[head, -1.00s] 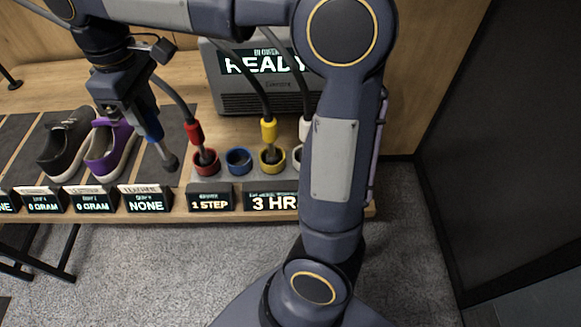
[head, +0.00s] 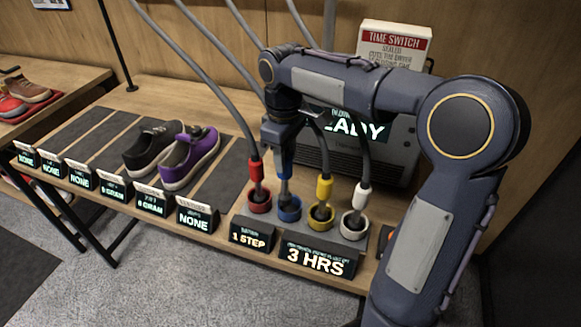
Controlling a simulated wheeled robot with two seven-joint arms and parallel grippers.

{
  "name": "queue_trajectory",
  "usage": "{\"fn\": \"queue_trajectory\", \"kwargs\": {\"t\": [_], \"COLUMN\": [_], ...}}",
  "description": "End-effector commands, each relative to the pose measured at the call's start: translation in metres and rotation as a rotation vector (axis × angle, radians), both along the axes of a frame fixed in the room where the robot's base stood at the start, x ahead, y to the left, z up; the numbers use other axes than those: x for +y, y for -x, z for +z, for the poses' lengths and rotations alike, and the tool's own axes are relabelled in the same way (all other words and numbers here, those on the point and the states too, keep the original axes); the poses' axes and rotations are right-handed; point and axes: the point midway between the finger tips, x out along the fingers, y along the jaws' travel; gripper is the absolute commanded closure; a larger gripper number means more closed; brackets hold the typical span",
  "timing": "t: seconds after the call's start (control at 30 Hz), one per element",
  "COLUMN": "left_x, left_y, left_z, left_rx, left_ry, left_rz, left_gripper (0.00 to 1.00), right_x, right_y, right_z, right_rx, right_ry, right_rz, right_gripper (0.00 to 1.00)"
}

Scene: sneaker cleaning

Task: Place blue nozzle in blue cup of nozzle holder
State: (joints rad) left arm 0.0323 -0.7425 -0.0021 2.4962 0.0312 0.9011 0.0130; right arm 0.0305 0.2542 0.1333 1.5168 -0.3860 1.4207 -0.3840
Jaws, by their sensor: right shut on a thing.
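My right gripper (head: 284,147) is above the nozzle holder (head: 271,230), shut on the blue nozzle (head: 285,167). The nozzle points down, nearly upright. Its grey lower end meets the opening of the blue cup (head: 289,212); I cannot tell how deep it sits inside. The fingertips are small and partly hidden by the gripper body. The blue cup is between the red cup and the yellow cup. My left gripper is out of view.
The red nozzle (head: 256,173), yellow nozzle (head: 324,188) and white nozzle (head: 361,197) stand in their cups, close by, with hoses rising behind. A purple shoe (head: 190,155) and a black shoe (head: 147,150) are left on the bench. A dryer box (head: 372,148) stands behind the holder.

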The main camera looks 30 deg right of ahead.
Motion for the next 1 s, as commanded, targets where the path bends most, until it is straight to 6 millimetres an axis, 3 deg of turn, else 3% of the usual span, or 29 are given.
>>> {"fn": "queue_trajectory", "kwargs": {"t": [0.27, 0.43, 0.87, 0.9, 1.0], "left_x": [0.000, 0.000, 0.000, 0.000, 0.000], "left_y": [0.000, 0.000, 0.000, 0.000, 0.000], "left_z": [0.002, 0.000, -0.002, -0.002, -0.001], "left_rx": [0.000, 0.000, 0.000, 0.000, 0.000], "left_ry": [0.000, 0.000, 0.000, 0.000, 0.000], "left_rz": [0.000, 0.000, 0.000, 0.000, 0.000], "left_gripper": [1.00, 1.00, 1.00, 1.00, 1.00], "right_x": [-0.018, -0.016, -0.015, -0.015, -0.015], "right_y": [-0.005, -0.004, -0.005, -0.005, -0.005], "right_z": [-0.021, -0.046, -0.053, -0.053, -0.052], "right_rx": [0.002, 0.001, -0.001, -0.001, -0.001], "right_ry": [0.000, 0.001, 0.000, 0.000, 0.000], "right_rz": [-0.002, 0.001, 0.000, 0.000, 0.000], "right_gripper": [1.00, 1.00, 1.00, 0.64, 0.51]}}
